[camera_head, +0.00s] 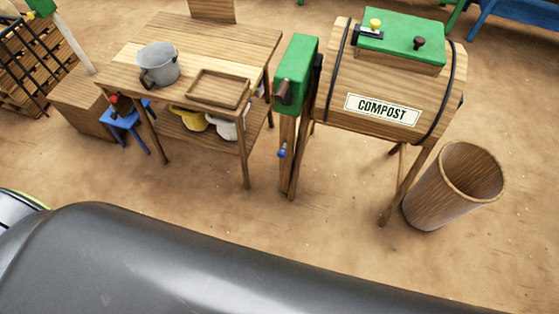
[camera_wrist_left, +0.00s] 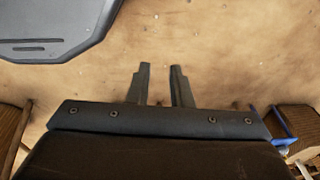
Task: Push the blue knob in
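The blue knob (camera_head: 282,153) is small and sits low on the wooden post under the green box (camera_head: 294,75), at the left side of the compost barrel (camera_head: 385,83). It appears to stick out from the post toward the front left. My left gripper (camera_wrist_left: 160,70) shows only in the left wrist view. Its two dark fingers are apart with bare ground between them, and it holds nothing. The knob cannot be made out in that view. My right gripper is in neither view.
A wooden table (camera_head: 180,60) with a grey bucket (camera_head: 159,64) and a tray (camera_head: 219,88) stands left of the barrel. A blue stool (camera_head: 127,119) is beside it. A wooden bin (camera_head: 455,187) stands right. Sandy ground in front is clear.

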